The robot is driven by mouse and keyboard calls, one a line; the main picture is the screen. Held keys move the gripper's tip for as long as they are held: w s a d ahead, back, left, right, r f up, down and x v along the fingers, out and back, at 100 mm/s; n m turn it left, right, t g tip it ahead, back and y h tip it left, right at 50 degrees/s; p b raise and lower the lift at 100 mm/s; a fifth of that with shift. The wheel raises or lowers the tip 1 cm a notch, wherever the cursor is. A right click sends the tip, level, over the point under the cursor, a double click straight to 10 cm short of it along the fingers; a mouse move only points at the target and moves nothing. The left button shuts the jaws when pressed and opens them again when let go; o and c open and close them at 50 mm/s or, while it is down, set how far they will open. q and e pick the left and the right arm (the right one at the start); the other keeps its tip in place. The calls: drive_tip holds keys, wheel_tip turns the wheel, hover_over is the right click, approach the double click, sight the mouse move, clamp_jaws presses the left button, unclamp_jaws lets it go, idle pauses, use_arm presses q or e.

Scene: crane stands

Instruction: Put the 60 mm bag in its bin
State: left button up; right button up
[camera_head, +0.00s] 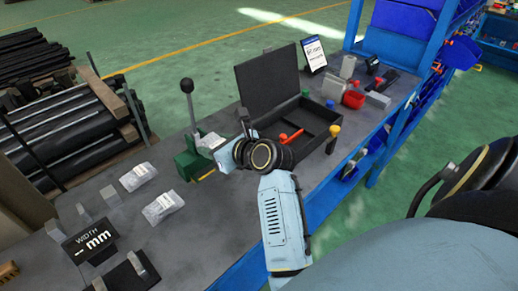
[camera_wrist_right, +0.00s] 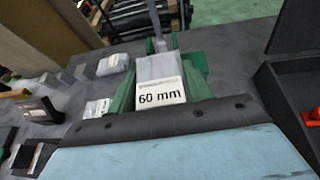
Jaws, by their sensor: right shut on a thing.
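A clear bag with a white label reading "60 mm" (camera_wrist_right: 161,96) shows in the right wrist view, right in front of my right gripper. It overlaps a green device (camera_wrist_right: 196,78), also in the head view (camera_head: 192,165), with a black-knobbed lever. In the head view, my right gripper (camera_head: 222,152) is at this device and is shut on the bag; its fingertips are mostly hidden. Two other labelled bags lie on the bench, one farther back (camera_head: 138,176) and one nearer (camera_head: 162,207). My left gripper is not in view.
A "WIDTH -- mm" display (camera_head: 90,240) stands at the bench's front left. An open black case (camera_head: 268,82) with red and yellow tools lies beyond my wrist. A sign (camera_head: 314,55), small boxes and a red container (camera_head: 354,98) stand farther back. Blue shelving (camera_head: 402,30) is at right.

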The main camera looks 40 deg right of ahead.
drive_tip(key=h+b, duration=0.1)
drive_tip(key=b, duration=0.1)
hover_over(223, 179)
drive_tip(key=shift+m, duration=0.3)
wheel_tip(223, 179, down, 8)
drive_tip(key=shift+w+r, duration=0.1)
drive_tip(key=shift+r, duration=0.05)
wheel_tip(223, 179, down, 4)
drive_tip(key=shift+f+b, duration=0.15)
drive_tip(key=shift+b, duration=0.4)
drive_tip(key=o, duration=1.1)
